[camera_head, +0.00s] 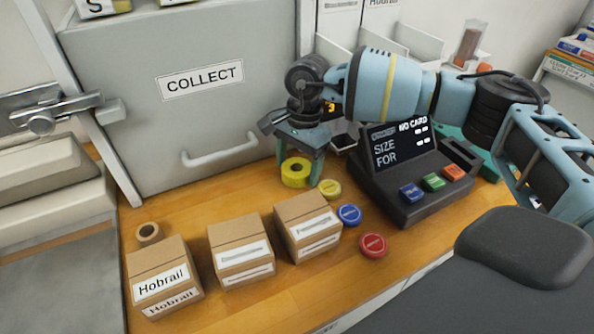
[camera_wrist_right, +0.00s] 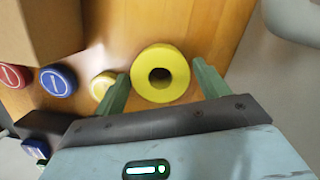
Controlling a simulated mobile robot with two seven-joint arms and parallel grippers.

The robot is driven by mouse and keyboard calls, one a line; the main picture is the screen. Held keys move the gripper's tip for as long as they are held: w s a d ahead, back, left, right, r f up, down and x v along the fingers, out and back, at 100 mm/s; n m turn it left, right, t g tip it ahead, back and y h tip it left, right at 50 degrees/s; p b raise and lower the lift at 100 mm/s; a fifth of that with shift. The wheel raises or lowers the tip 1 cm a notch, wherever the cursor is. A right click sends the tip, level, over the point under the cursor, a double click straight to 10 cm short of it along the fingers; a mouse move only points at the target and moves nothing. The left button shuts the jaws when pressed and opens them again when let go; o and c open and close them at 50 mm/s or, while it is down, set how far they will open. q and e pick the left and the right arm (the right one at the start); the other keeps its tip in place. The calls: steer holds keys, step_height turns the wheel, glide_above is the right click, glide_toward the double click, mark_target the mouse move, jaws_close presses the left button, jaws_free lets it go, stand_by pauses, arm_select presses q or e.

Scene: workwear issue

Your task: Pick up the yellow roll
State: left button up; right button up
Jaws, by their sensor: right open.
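The yellow roll (camera_head: 294,181) lies flat on the wooden counter, in front of the grey COLLECT door. In the right wrist view the yellow roll (camera_wrist_right: 143,72) shows its round hole facing up. My right gripper (camera_head: 298,172) points down over it, with its two green fingers apart. In the wrist view my right gripper (camera_wrist_right: 158,70) has one finger on each side of the roll. I cannot tell whether either finger touches it. My left gripper is not in view.
A yellow disc (camera_head: 330,189), a blue disc (camera_head: 349,214) and a red disc (camera_head: 373,245) lie near the roll. Three cardboard boxes, one labelled Hobnail (camera_head: 163,285), stand at the front left. A brown roll (camera_head: 148,234) lies behind them. A dark card terminal (camera_head: 405,190) stands right.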

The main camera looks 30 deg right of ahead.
steer(key=c, duration=0.8)
steer(key=shift+o, duration=0.2)
steer(key=shift+r, duration=0.1)
